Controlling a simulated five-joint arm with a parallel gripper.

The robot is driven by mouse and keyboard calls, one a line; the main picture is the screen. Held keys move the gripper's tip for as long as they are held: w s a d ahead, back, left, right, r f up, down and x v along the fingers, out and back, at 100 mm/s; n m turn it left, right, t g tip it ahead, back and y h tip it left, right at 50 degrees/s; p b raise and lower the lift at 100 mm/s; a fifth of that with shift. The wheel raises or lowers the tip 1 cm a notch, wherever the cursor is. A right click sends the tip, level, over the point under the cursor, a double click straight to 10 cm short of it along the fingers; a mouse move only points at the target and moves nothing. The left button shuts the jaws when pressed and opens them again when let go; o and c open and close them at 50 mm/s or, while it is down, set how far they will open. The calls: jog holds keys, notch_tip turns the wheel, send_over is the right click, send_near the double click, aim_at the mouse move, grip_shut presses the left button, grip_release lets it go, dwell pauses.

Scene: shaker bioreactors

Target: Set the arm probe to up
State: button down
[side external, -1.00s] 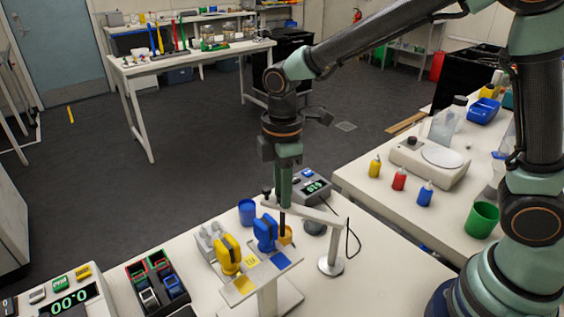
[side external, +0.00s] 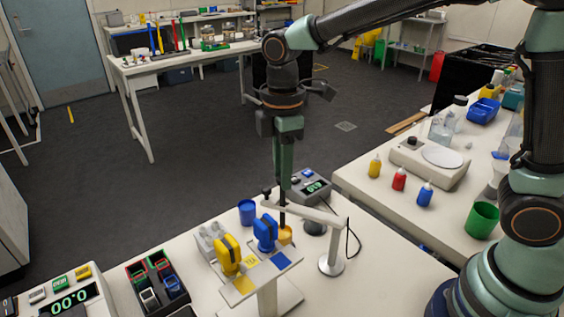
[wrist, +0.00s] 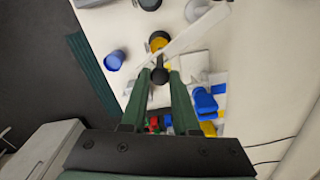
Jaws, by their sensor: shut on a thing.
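The white probe arm (side external: 312,215) reaches left from its stand (side external: 331,262) over the front bench. A dark upright probe (side external: 283,213) stands at this arm, its lower end close above a yellow cup (side external: 286,236). My gripper (side external: 284,195) points straight down over it. In the wrist view my gripper (wrist: 162,74) has its two fingertips closed around the dark round top of the probe (wrist: 160,76). The white arm (wrist: 195,32) and the yellow cup (wrist: 158,41) show beyond the fingertips.
A blue cup (side external: 247,211) and a grey meter (side external: 311,186) are close behind. A divided dark box (side external: 158,282) is to the left.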

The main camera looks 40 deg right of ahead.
jog(key=shift+r, duration=0.1)
jog(key=c, duration=0.7)
grip_release()
jog(key=shift+o, duration=0.2)
notch_tip(320, 180, up, 12)
jog(key=s+d+f+m+t, duration=0.2)
jog(key=s+d+f+m, duration=0.1)
jog(key=d+m, duration=0.4)
jog(key=s+d+f+m+t, duration=0.3)
jog(key=s+d+m, duration=0.2)
jog(key=d+m, duration=0.2)
jog(key=shift+s+t, duration=0.3)
jog(key=shift+s, duration=0.1)
